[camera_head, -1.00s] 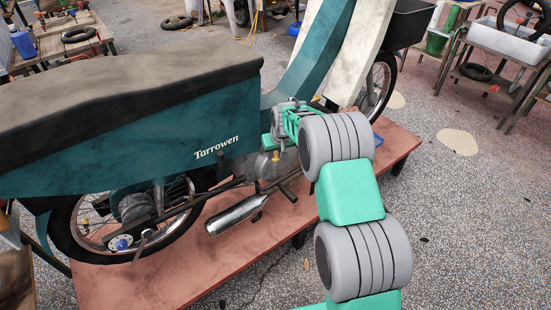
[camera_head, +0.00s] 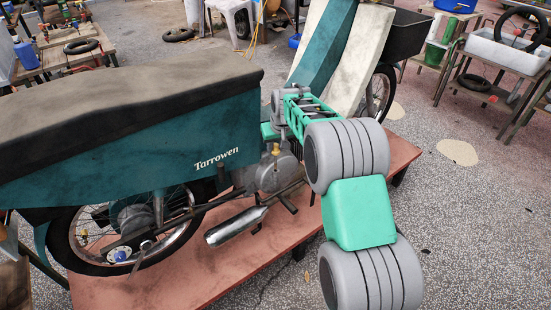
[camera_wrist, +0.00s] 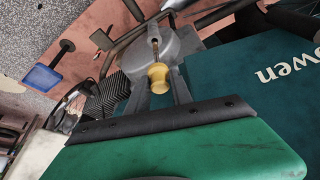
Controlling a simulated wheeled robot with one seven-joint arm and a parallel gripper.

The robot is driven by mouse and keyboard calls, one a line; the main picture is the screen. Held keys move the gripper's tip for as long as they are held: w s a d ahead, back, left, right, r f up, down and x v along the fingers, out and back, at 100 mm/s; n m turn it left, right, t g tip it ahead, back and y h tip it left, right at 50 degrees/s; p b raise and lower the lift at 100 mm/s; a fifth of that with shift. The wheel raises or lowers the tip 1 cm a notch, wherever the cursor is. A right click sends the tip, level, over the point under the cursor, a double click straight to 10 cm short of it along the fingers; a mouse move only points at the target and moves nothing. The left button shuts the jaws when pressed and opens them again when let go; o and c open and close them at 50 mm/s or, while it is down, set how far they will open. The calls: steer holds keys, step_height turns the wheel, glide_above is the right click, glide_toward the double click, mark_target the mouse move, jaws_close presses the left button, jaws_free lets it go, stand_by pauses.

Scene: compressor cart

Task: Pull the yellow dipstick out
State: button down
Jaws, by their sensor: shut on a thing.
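The yellow dipstick (camera_wrist: 158,78) sits between the two grey fingers of my gripper (camera_wrist: 161,88) in the wrist view. My gripper is shut on its yellow head. A thin stem runs from the head toward the round grey engine case (camera_wrist: 160,48). In the head view the yellow head (camera_head: 276,149) stands above the engine case (camera_head: 274,172), with a bit of stem below it. I cannot tell whether the stem's lower end is clear of the case. My arm hides some of the far side.
The teal motorbike (camera_head: 140,150) stands on a reddish platform (camera_head: 190,270). Its teal side panel is close to my gripper. A silver exhaust (camera_head: 236,227) lies below the engine. A table with a white tub (camera_head: 505,48) stands at the back right; the floor between is largely clear.

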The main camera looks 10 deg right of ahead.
step_height(320, 180, up, 11)
steer(key=p, duration=0.6)
stand_by(1.0)
steer(key=shift+r, duration=0.1)
